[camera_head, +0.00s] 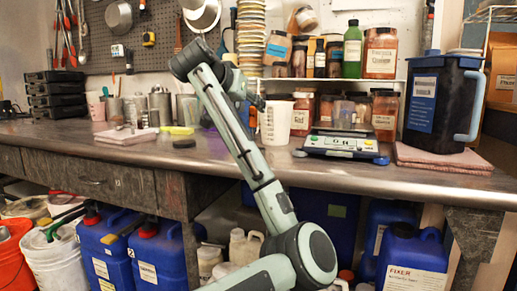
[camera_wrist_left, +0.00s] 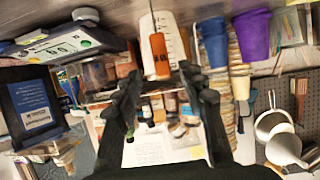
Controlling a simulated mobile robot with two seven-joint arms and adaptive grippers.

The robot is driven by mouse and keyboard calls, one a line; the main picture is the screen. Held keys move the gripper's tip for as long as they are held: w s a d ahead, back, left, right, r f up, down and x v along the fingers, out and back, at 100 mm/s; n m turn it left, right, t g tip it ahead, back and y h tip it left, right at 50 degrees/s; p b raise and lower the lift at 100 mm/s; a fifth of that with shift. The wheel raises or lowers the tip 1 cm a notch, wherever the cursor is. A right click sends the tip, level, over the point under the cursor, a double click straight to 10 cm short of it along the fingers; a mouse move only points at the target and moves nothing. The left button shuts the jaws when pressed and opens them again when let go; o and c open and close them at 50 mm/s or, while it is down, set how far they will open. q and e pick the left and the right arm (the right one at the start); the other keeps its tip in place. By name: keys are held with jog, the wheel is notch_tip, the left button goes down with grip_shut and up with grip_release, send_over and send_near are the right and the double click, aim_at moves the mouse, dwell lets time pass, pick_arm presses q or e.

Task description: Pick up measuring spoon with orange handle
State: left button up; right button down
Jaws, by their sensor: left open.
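The spoon's orange handle (camera_wrist_left: 159,57) shows in the left wrist view, with a thin stem running to the top edge. It overlaps a white measuring beaker (camera_wrist_left: 176,42); I cannot tell whether it stands in it or in front of it. The beaker (camera_head: 276,123) also shows in the head view, where I cannot make out the spoon. My left gripper (camera_wrist_left: 160,76) is open, its dark fingers on either side of the handle's end in the picture, with nothing visibly gripped. In the head view the arm hides much of the gripper. My right gripper is not in view.
A digital scale (camera_head: 341,144) stands right of the beaker, then a dark jug (camera_head: 437,100) on a pink cloth. Shelved jars (camera_head: 380,52) are behind.

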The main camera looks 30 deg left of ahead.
aim_at(252, 111)
pick_arm(q)
jog(key=x, duration=0.4)
jog(key=shift+a+f, duration=0.2)
jog(key=shift+f, duration=0.1)
jog(key=shift+c, duration=0.6)
grip_shut()
